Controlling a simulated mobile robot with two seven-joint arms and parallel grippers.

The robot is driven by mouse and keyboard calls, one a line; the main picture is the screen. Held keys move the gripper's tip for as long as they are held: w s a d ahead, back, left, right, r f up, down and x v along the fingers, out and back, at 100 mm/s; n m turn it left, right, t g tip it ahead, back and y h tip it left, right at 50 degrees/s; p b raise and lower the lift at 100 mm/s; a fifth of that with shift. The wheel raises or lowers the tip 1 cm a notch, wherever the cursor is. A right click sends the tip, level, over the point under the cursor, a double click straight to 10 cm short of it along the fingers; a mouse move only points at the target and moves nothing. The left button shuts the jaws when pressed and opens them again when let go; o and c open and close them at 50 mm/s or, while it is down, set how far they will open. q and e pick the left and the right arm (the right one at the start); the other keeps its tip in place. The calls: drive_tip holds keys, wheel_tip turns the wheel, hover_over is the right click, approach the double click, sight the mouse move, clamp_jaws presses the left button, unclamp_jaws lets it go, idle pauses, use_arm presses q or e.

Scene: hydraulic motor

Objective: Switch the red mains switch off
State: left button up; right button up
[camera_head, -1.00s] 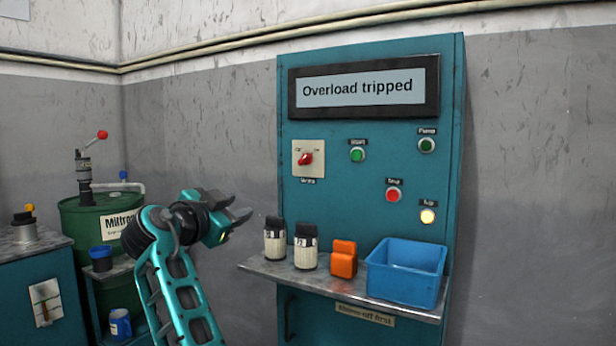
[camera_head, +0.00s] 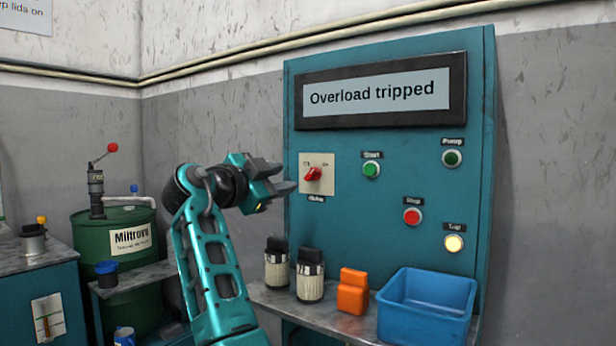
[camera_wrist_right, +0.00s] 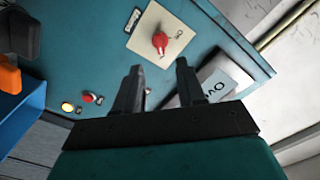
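The red mains switch (camera_head: 313,174) is a rotary knob on a cream plate at the left of the teal control panel (camera_head: 390,220). Its position cannot be read clearly. My right gripper (camera_head: 283,177) is just left of the plate, its fingers apart and empty. In the right wrist view the switch (camera_wrist_right: 160,42) lies beyond the gap between the two dark fingertips (camera_wrist_right: 160,75), not touched. My left gripper is not in view.
The display (camera_head: 380,92) reads "Overload tripped". Start (camera_head: 372,170), pump (camera_head: 452,158), stop (camera_head: 412,216) and trip (camera_head: 453,243) buttons or lamps sit to the right. The shelf below holds two jars (camera_head: 310,276), an orange item (camera_head: 353,292) and a blue bin (camera_head: 425,305).

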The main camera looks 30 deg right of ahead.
sight(309, 175)
drive_tip(key=x, duration=0.9)
drive_tip(key=shift+w+d, duration=0.15)
drive_tip(key=shift+d, duration=0.2)
drive_tip(key=shift+c, duration=0.2)
clamp_jaws()
